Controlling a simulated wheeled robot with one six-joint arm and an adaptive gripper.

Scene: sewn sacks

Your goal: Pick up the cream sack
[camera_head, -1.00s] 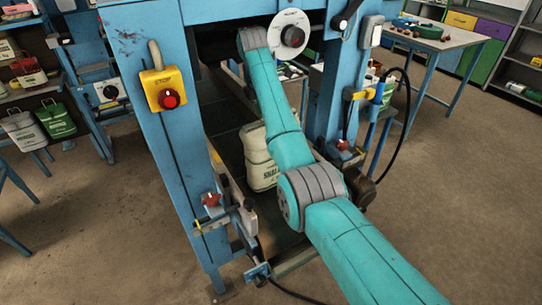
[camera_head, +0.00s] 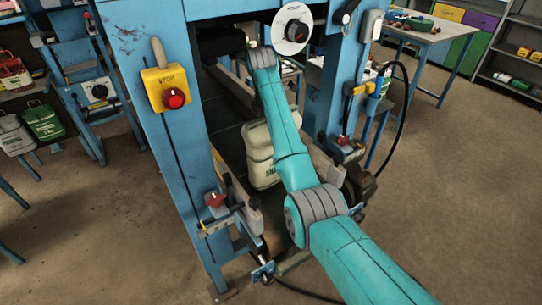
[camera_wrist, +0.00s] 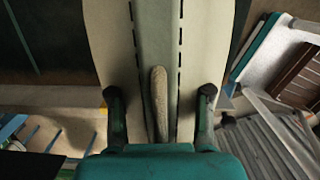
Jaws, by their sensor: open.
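The cream sack (camera_head: 257,142) stands on the dark conveyor bed inside the blue machine frame in the head view. It has dark green lettering, and my arm covers its right side. In the wrist view a pale, dash-stitched surface (camera_wrist: 110,45), apparently the sack, fills the upper middle. A rounded tan strip (camera_wrist: 160,105) stands out along its middle. My gripper (camera_wrist: 161,92) is open, with one dark finger on each side of this strip. I cannot tell whether either finger touches the sack. The head view does not show my fingers.
The blue frame (camera_head: 180,190) has posts on both sides of my arm, with a yellow stop box (camera_head: 166,88) on the left post. A black cable (camera_head: 402,110) loops off the right post. A table (camera_head: 425,48) stands at the back right, with open floor before it.

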